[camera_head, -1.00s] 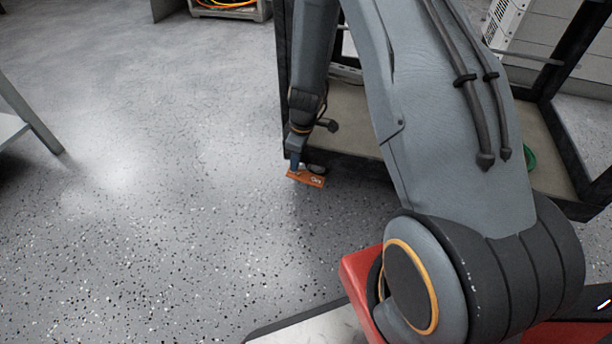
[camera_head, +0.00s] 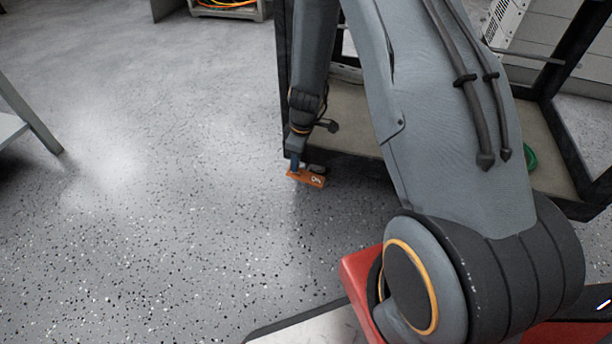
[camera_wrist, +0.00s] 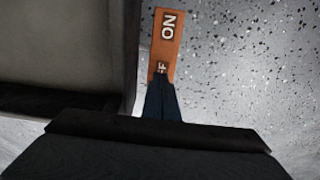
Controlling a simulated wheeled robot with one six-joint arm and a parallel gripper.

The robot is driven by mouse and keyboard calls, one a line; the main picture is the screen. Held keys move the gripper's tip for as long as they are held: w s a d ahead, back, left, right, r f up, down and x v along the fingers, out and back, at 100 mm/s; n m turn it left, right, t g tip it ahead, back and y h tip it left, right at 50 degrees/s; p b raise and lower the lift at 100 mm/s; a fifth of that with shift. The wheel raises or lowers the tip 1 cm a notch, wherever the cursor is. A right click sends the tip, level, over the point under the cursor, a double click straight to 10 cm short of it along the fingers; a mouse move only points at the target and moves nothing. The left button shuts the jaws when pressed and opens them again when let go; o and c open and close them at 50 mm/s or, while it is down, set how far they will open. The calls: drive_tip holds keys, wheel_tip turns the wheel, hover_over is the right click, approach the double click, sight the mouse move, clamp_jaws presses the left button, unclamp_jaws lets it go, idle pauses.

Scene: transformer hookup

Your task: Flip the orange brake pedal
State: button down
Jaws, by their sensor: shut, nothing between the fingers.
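The orange brake pedal (camera_head: 309,178) sticks out at the lower corner of a dark-framed cart, just above the floor. In the wrist view the orange pedal (camera_wrist: 168,38) shows the word "ON" at its far end and part of a second word, cut off by my fingers. My gripper (camera_wrist: 161,84) is shut with nothing between its dark blue fingers. Its tips overlap the near end of the pedal in this view; I cannot tell whether they touch it. In the head view my gripper (camera_head: 294,165) is small, at the pedal's left end.
The dark cart frame (camera_head: 356,166) with a beige shelf (camera_head: 354,118) stands right beside the pedal. Its edge (camera_wrist: 131,60) runs close left of the pedal in the wrist view. The speckled floor (camera_head: 150,220) to the left is open. A table leg (camera_head: 35,120) stands at far left.

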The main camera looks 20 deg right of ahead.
drive_tip(key=shift+f+b, duration=0.6)
drive_tip(key=shift+f, duration=0.05)
idle(0.3)
drive_tip(key=shift+r, duration=0.15)
drive_tip(key=shift+r+p, duration=3)
drive_tip(key=shift+r, duration=0.4)
drive_tip(key=shift+r, duration=0.1)
